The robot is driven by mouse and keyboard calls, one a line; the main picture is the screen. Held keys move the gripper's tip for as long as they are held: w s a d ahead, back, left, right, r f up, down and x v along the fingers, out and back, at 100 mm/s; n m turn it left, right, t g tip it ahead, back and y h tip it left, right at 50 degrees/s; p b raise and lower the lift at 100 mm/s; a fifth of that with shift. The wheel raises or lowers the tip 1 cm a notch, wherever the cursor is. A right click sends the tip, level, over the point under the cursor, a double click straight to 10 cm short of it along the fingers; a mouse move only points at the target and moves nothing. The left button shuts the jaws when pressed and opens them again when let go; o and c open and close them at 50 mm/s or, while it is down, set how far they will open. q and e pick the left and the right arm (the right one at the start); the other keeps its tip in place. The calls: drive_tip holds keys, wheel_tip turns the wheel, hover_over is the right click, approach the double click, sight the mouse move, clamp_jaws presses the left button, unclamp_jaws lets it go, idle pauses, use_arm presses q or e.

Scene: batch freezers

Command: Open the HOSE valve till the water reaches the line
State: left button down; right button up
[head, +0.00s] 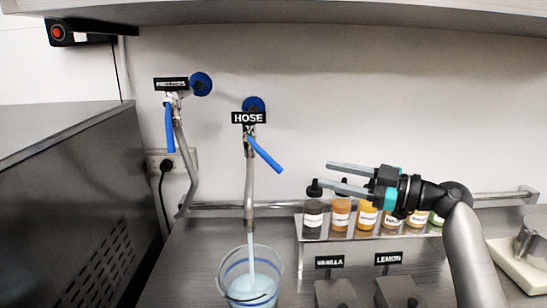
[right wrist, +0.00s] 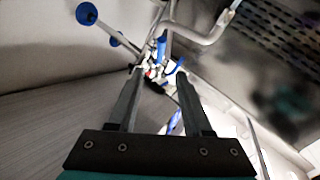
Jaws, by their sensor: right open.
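The HOSE valve has a blue lever (head: 265,155) under its black HOSE sign (head: 249,118). The lever slants down to the right, away from the pipe. A pale stream runs from the hose pipe (head: 249,190) into a clear bucket (head: 222,276) below. The bucket holds light blue water (head: 250,287), whose surface looks lower than the blue line (head: 235,266) around the wall. My right gripper (head: 323,174) is open and empty, right of the lever and apart from it. Its open fingers also show in the right wrist view (right wrist: 158,80). My left gripper is not in view.
A second tap with a blue lever (head: 170,128) hanging down is to the left. A rack of several bottles (head: 340,215) stands below my right gripper, with VANILLA (head: 329,262) and LEMON (head: 388,258) signs in front. A steel machine (head: 70,200) fills the left side.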

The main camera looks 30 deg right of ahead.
sight(275, 162)
drive_tip(key=p+x, duration=0.4)
drive_tip(key=x, duration=1)
drive_tip(key=shift+a+r+p, duration=0.1)
drive_tip(key=shift+p, duration=0.2)
drive_tip(key=shift+w+a, duration=0.35)
drive_tip(key=shift+w, duration=0.05)
clamp_jaws()
idle(0.4)
